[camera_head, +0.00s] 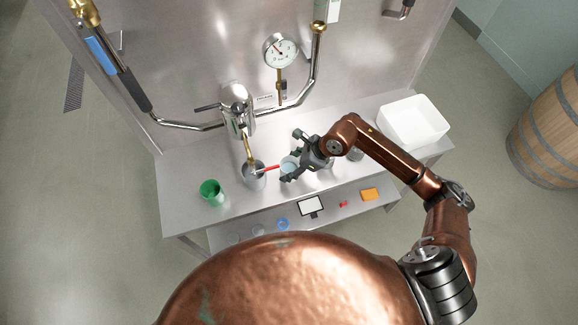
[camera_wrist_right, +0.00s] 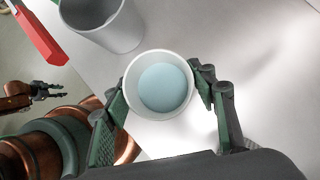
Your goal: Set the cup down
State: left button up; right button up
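The cup (camera_head: 289,166) is white and holds pale blue liquid. In the right wrist view the cup (camera_wrist_right: 159,92) stands upright between the two fingers of my right gripper (camera_wrist_right: 165,108), which touch its sides. In the head view my right gripper (camera_head: 297,160) is above the steel table (camera_head: 235,205), towards its middle. Whether the cup's base touches the table is hidden. My left gripper (camera_wrist_right: 50,91) shows small at the left of the right wrist view, its fingers apart and empty; it is not in the head view.
A grey metal beaker (camera_head: 254,178) stands just left of the cup, by a red-handled thing (camera_head: 265,168).

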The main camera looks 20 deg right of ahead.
jog(key=shift+o, duration=0.5)
jog(key=shift+r, duration=0.2)
jog(key=v, duration=1.2)
jog(key=shift+p, duration=0.4)
jog(key=shift+f, duration=0.1)
